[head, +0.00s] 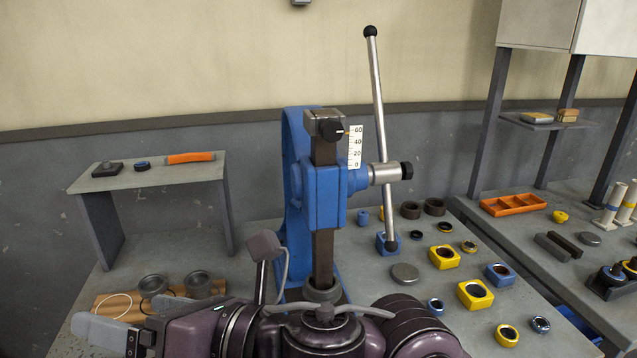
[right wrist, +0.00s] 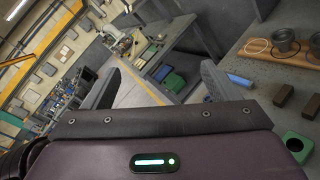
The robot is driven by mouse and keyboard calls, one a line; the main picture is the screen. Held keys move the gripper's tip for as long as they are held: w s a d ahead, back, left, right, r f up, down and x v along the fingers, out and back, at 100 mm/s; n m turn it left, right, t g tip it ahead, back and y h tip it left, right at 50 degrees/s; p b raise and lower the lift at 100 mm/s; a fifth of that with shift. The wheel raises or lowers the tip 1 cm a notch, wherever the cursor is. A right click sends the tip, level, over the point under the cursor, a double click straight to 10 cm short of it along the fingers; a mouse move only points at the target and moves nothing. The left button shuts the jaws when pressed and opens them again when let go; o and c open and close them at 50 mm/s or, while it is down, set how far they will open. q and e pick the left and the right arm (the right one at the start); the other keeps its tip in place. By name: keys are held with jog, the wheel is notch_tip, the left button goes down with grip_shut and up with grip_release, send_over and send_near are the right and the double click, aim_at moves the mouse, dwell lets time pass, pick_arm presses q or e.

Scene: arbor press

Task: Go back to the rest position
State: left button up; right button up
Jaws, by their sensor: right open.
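The blue arbor press (head: 323,195) stands on the bench in the middle of the head view. Its long silver lever (head: 378,130) points up, tilted slightly, with a black knob at each end. My right arm crosses low in front of the press and hides its base. My right gripper (head: 115,312) is at the lower left, left of the press, with its fingers apart and nothing between them. The right wrist view also shows its two grey fingers (right wrist: 160,85) wide apart and empty. My left gripper is not in view.
Several yellow and blue bored blocks (head: 444,257) stand on the bench right of the press. A small raised shelf (head: 160,178) holds an orange-handled tool. Grey cups (head: 153,285) stand on a wooden board close to my right gripper. An orange tray (head: 513,204) lies on the right bench.

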jog(key=w+d+f+m+t+h, duration=0.4)
jog(key=w+d+m+t, duration=0.5)
jog(key=m, duration=0.8)
jog(key=w+d+f+m+g+h, duration=0.1)
jog(key=d+f+m+g+h, duration=0.2)
jog(key=d+f+m+h, duration=1.2)
jog(key=s+d+f+m+g+y, duration=0.1)
jog(key=s+d+f+m+g, duration=0.2)
jog(key=s+d+f+m, duration=0.35)
jog(key=s+d+f+m+g+y, duration=0.1)
jog(key=s+d+f+m+g, duration=0.1)
jog(key=s+d+f+m, duration=0.45)
notch_tip(320, 180, down, 35)
jog(key=d+n+g+b, duration=0.2)
jog(key=d+b, duration=0.1)
jog(key=b, duration=0.2)
jog(key=s+d+f+b, duration=0.1)
jog(key=s+f+b, duration=0.1)
jog(key=s+f, duration=0.7)
jog(key=s+d+f+g+b, duration=0.1)
jog(key=s+d+f+b, duration=0.1)
jog(key=s+f, duration=0.8)
notch_tip(320, 180, down, 6)
jog(key=shift+s+d+r+b, duration=0.15)
jog(key=shift+s+b, duration=0.15)
jog(key=shift+b, duration=0.2)
